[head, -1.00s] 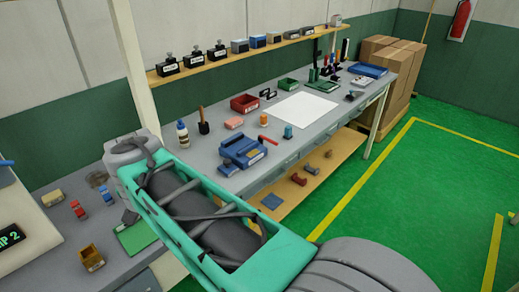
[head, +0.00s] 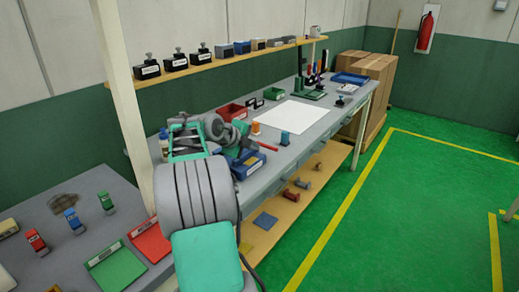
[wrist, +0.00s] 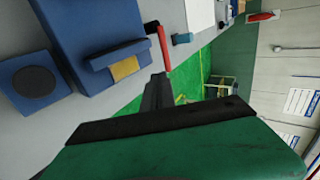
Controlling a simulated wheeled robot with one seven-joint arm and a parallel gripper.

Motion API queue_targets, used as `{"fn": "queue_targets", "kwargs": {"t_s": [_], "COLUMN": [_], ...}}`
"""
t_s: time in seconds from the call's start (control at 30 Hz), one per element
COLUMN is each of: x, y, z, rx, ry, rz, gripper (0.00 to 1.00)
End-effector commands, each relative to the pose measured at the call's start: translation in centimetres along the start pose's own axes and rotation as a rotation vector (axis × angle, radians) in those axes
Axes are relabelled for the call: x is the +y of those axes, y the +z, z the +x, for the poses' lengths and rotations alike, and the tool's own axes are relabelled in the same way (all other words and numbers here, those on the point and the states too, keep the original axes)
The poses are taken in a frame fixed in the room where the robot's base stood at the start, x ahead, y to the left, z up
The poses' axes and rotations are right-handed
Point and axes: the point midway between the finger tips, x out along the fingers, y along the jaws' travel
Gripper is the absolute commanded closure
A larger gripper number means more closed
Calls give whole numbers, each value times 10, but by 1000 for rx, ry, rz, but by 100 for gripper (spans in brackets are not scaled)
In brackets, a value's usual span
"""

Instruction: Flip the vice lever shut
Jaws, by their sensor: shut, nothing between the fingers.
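The blue vice (head: 250,165) sits on the grey workbench, partly hidden behind my arm in the head view. Its blue body (wrist: 85,35) fills the upper left of the wrist view, with a yellowish label on its front block. The red lever (head: 268,147) sticks out at the vice's right side. In the wrist view the red lever (wrist: 164,48) has a black end and stands out beside the vice. My gripper (wrist: 158,90) is shut and empty, its fingertips close to the lever's lower end in the picture. I cannot tell whether they touch it.
On the bench behind are a red bin (head: 231,112), a white sheet (head: 294,115) and an orange-topped piece (head: 256,127). A lower wooden shelf (head: 272,228) holds small parts. A post (head: 122,100) stands left of my arm. The green floor at right is clear.

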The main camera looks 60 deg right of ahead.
Motion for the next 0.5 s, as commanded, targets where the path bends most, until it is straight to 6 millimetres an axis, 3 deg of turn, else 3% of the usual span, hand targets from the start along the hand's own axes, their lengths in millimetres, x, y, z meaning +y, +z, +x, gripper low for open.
{"fn": "queue_targets", "kwargs": {"t_s": [0.3, 0.5], "x": [0, 0], "y": [-3, -2], "z": [64, 88], "rx": [5, 3], "ry": [3, 2], "rz": [0, 1], "gripper": [100, 100]}}
